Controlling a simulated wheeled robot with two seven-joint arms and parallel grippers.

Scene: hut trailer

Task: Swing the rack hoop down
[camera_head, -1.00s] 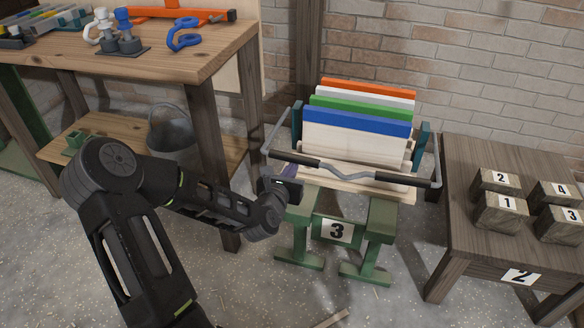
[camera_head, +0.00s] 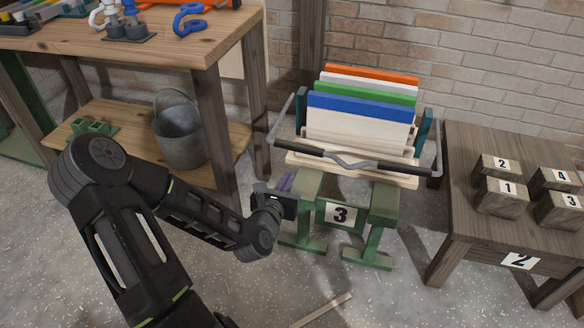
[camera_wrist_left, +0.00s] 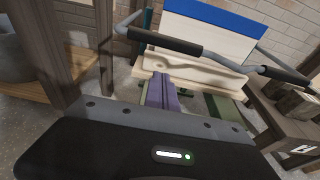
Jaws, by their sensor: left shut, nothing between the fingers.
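The rack hoop (camera_head: 345,160) is a grey metal bar with a bend in the middle and black grips. Its side arms run back to the blue-green posts of the rack. It crosses in front of the boards, low near the light wooden ledge (camera_head: 304,164). My left gripper (camera_head: 287,182), with purple fingers, is shut and empty, below and in front of the hoop's left grip, apart from it. In the left wrist view the fingers (camera_wrist_left: 163,93) point toward the ledge, and the hoop (camera_wrist_left: 215,58) passes above and beyond them. My right gripper is not in view.
The rack holds orange, white, green and blue boards (camera_head: 358,106) on green trestle legs (camera_head: 303,210) marked 3. A wooden workbench (camera_head: 213,50) with a metal bucket (camera_head: 182,135) below stands left. A low table (camera_head: 460,220) with numbered blocks stands right. A wood strip (camera_head: 322,308) lies on the floor.

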